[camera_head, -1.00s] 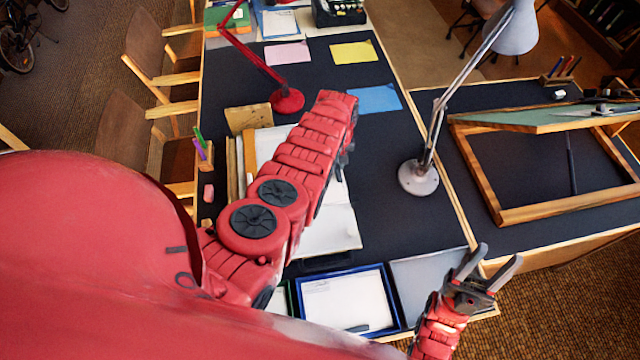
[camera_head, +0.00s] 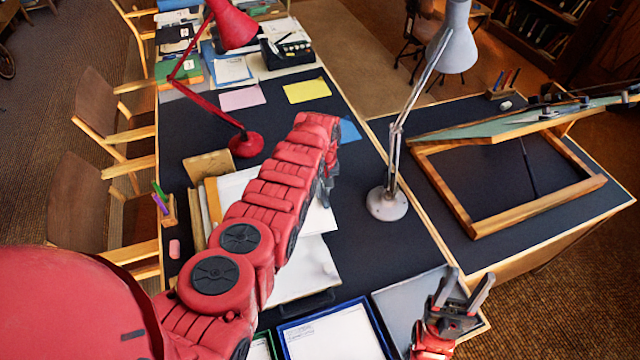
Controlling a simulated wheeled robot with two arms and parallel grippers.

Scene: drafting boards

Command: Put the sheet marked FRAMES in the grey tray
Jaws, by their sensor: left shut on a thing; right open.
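My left arm reaches over the stack of white sheets (camera_head: 310,255) on the dark table. My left gripper (camera_head: 326,197), partly hidden by its own arm, is shut on what looks like the edge of a white sheet (camera_head: 318,218); no marking on it is readable. The grey tray (camera_head: 393,299) lies at the table's front right corner, right of a blue-rimmed tray (camera_head: 284,328) holding a white sheet. No sheet shows in the visible part of the grey tray. My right gripper (camera_head: 466,287) is open and empty over the tray's right side.
A grey lamp (camera_head: 387,203) stands right of the sheets, and a red lamp (camera_head: 246,144) behind them. Pink (camera_head: 242,97), yellow (camera_head: 307,91) and blue (camera_head: 349,130) sheets lie farther back. A green-rimmed tray (camera_head: 271,342) is left of the blue one. A wooden drafting board (camera_head: 500,130) stands on the right.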

